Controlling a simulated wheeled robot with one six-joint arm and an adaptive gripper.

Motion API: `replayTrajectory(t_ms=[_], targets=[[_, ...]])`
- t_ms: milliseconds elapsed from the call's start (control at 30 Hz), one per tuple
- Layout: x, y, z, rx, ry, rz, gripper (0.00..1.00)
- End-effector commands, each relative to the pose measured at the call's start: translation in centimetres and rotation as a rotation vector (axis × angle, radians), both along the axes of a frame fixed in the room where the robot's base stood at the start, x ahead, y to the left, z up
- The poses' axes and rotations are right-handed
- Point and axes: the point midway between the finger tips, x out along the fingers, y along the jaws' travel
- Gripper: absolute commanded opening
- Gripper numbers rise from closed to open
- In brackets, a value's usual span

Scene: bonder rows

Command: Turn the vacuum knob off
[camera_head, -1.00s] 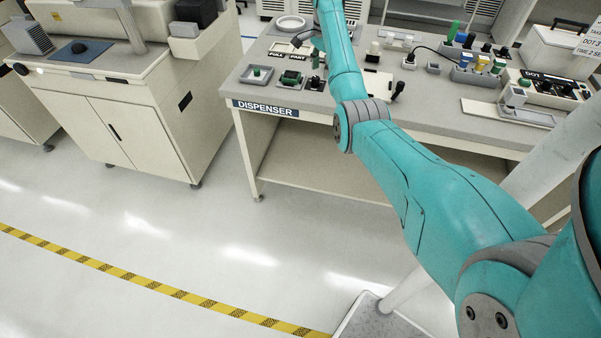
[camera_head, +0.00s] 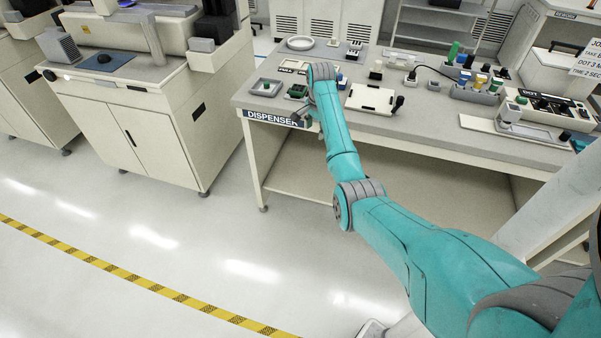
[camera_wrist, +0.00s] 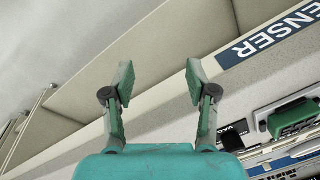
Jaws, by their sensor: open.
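My gripper (camera_wrist: 160,82) is open and empty in the wrist view, its two fingers wide apart. A small dark plate (camera_wrist: 236,128) with white lettering, possibly starting "VA", is beside the right finger in the wrist view. I cannot make out the vacuum knob for certain; my gripper and arm cover part of that area.
The DISPENSER sign (camera_wrist: 268,42) is on the bench edge. A green block (camera_wrist: 295,118) sits in a tray close to the gripper's right. The bench (camera_head: 440,135) also carries a white plate (camera_head: 372,99) and a black-knobbed lever (camera_head: 398,103). A cabinet (camera_head: 150,140) stands left, across a floor gap.

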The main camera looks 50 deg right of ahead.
Motion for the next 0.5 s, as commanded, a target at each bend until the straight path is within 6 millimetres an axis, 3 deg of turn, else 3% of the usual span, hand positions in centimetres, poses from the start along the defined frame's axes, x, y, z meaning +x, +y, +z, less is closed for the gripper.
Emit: replayTrajectory(t_ms=[500], targets=[[-0.1, 5.1, -7.5, -0.065, -0.059, 0.133, 0.57]])
